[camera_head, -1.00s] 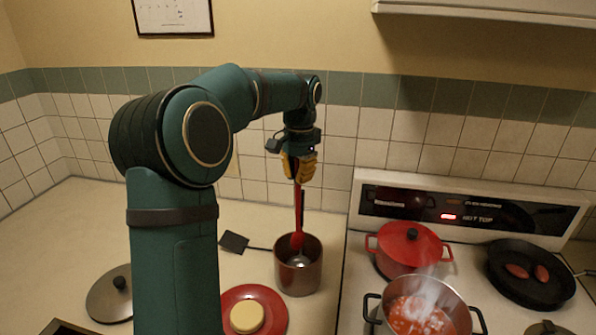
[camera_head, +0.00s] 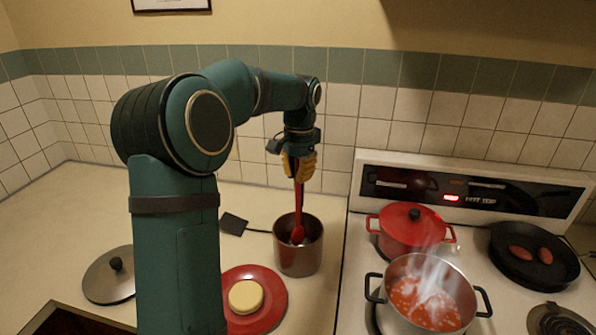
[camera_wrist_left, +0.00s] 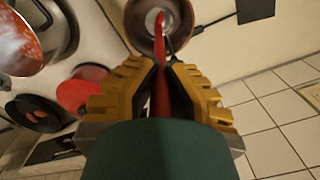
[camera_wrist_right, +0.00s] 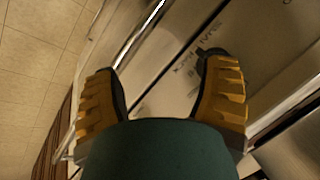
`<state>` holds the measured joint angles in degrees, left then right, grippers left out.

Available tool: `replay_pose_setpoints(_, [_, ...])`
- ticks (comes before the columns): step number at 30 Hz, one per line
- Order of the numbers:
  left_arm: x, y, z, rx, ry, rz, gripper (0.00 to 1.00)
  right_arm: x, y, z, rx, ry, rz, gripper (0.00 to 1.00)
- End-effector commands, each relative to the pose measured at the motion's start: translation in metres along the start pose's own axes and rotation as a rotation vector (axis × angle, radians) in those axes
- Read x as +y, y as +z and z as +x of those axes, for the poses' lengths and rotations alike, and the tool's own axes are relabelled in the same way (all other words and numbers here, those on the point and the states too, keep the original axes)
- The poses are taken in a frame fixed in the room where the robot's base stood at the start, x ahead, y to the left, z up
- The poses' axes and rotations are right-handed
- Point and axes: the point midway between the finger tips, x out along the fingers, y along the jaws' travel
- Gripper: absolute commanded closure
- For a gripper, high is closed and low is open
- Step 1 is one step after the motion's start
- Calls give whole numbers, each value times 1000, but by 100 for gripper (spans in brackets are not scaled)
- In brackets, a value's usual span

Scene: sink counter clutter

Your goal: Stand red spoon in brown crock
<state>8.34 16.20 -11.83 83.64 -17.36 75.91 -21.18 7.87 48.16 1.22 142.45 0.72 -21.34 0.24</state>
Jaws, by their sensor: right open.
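My left gripper (camera_head: 299,163) is shut on the handle of the red spoon (camera_head: 299,205). The spoon hangs upright, head down, and its red head shows inside the mouth of the brown crock (camera_head: 298,260). The crock stands on the counter just left of the stove. I cannot tell whether the spoon touches the crock's bottom. In the left wrist view the spoon (camera_wrist_left: 160,85) runs from between the fingers (camera_wrist_left: 163,65) toward the crock (camera_wrist_left: 133,30). A pale grey shape shows inside the crock. My right gripper (camera_wrist_right: 162,62) is open and empty in the right wrist view.
A red plate (camera_head: 273,312) with a yellow round (camera_head: 245,296) lies in front of the crock. A dark spatula (camera_head: 233,224) lies behind it, and a lid (camera_head: 103,284) at left. A steaming pot (camera_head: 422,318) and a red pot (camera_head: 409,232) stand on the stove.

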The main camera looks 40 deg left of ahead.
Motion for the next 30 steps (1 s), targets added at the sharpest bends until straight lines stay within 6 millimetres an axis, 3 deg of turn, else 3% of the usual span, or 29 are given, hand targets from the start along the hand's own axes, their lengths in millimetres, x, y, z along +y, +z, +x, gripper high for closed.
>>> replay_pose_setpoints(11, [0, 0, 2, 0, 0, 0, 100, 0, 0, 1, 0, 0, 0, 27])
replay_pose_setpoints(12, [0, 0, 2, 0, 0, 0, 79, 0, 0, 1, 0, 0, 0, 27])
replay_pose_setpoints(14, [0, 0, 2, 0, 0, 0, 61, 0, 0, 1, 0, 0, 0, 27])
replay_pose_setpoints(24, [0, 0, 0, 0, 0, 0, 61, 0, 0, 1, 0, 0, -1, 27])
replay_pose_setpoints(30, [0, -1, -24, 4, -2, 0, 61, 0, 0, 1, 0, 0, -1, 27])
